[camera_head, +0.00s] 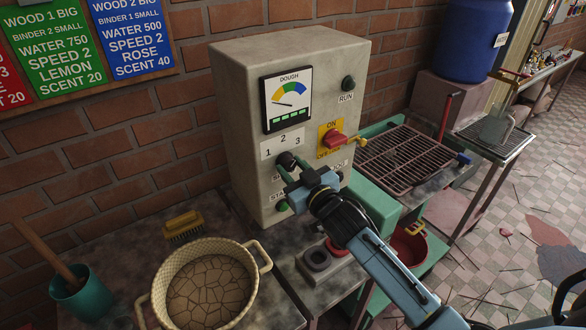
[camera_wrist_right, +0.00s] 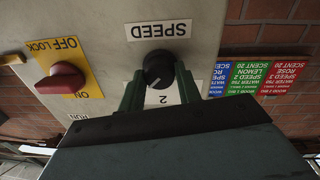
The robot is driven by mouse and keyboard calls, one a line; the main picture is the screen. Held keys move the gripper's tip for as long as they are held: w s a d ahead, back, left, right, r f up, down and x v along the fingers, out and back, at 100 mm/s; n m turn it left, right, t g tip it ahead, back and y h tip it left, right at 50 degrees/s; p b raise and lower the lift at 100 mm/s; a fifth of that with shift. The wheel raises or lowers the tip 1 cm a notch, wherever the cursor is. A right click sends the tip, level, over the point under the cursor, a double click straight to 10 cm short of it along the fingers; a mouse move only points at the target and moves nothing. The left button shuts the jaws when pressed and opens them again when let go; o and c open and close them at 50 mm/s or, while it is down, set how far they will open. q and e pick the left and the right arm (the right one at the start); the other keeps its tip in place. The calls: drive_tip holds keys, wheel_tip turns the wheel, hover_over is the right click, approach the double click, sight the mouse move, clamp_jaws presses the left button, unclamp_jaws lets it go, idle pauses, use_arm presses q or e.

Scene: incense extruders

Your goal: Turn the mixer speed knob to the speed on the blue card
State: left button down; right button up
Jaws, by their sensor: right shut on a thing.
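The blue card (camera_head: 130,35) hangs on the wall at the upper left and reads SPEED 2. The black speed knob (camera_head: 285,159) is on the front of the grey control box (camera_head: 240,110), below the numbers 1, 2, 3. In the right wrist view the knob (camera_wrist_right: 158,68) is upside down, with the 2 just below it. A pale mark shows on its lower side, toward the 2, but its exact angle is hard to tell. My right gripper (camera_wrist_right: 158,88) is shut on the knob, one finger on each side. My left gripper is not in view.
A red OFF LOCK/ON switch (camera_head: 333,139) sits right of the knob. A green START button (camera_head: 282,206) is below. A basket-like pot (camera_head: 262,255) stands at the lower left.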

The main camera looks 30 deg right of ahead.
drive_tip(key=shift+n, duration=0.4)
drive_tip(key=n+p, duration=0.1)
drive_tip(key=n, duration=0.2)
drive_tip(key=shift+n, duration=0.3)
drive_tip(key=shift+n+t, duration=0.3)
drive_tip(key=shift+n, duration=2)
drive_tip(key=o, duration=1)
drive_tip(key=shift+c, duration=0.2)
drive_tip(key=s+d+b, duration=0.1)
drive_tip(key=s, duration=1.2)
drive_tip(key=shift+s+d+f, duration=0.15)
drive_tip(key=shift+f, duration=0.2)
